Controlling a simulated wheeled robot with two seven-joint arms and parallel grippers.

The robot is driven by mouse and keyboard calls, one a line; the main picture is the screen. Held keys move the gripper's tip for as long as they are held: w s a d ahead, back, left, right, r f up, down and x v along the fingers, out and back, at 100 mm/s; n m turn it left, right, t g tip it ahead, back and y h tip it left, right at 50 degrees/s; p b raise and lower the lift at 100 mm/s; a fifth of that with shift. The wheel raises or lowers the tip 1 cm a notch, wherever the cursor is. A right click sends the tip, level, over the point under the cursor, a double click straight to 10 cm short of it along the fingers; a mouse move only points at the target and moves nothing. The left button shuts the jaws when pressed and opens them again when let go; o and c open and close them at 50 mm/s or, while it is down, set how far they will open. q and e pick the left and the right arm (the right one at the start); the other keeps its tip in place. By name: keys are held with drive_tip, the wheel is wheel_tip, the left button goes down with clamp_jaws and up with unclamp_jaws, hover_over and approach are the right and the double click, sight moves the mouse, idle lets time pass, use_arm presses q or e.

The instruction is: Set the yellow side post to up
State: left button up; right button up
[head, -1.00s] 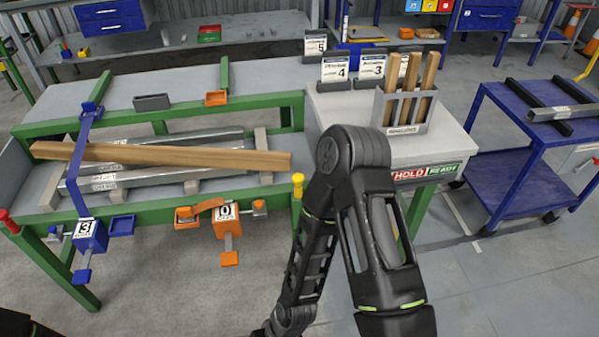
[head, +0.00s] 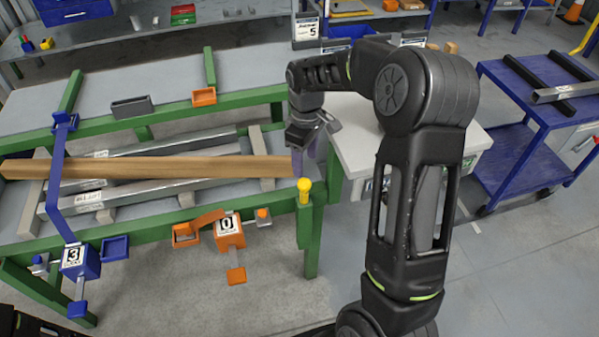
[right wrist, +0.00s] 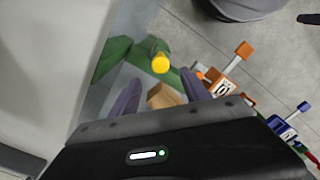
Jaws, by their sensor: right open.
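The yellow side post (head: 304,188) is a short yellow-capped peg at the front right corner of the green runout table (head: 145,233). It also shows in the right wrist view (right wrist: 160,62), beyond the fingertips and roughly between them. My right gripper (head: 303,163) points down with purple fingers at the table's right end, close behind the post. It is open in the right wrist view (right wrist: 158,90), and I see nothing held. The end of a wooden beam (right wrist: 164,96) shows between the fingers there. My left gripper is not in view.
The wooden beam (head: 160,168) lies along the table above grey metal bars (head: 130,193). An orange stop marked 0 (head: 228,232) and a blue one marked 3 (head: 80,262) sit on the front rail. A pale bench (head: 355,125) adjoins on the right.

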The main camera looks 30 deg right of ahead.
sight(304, 182)
drive_tip(key=shift+s, duration=0.1)
drive_tip(key=shift+f, duration=0.35)
wheel_tip(304, 182, down, 7)
drive_tip(key=shift+f, duration=0.15)
drive_tip(key=shift+c, duration=0.2)
clamp_jaws()
idle(0.4)
idle(0.8)
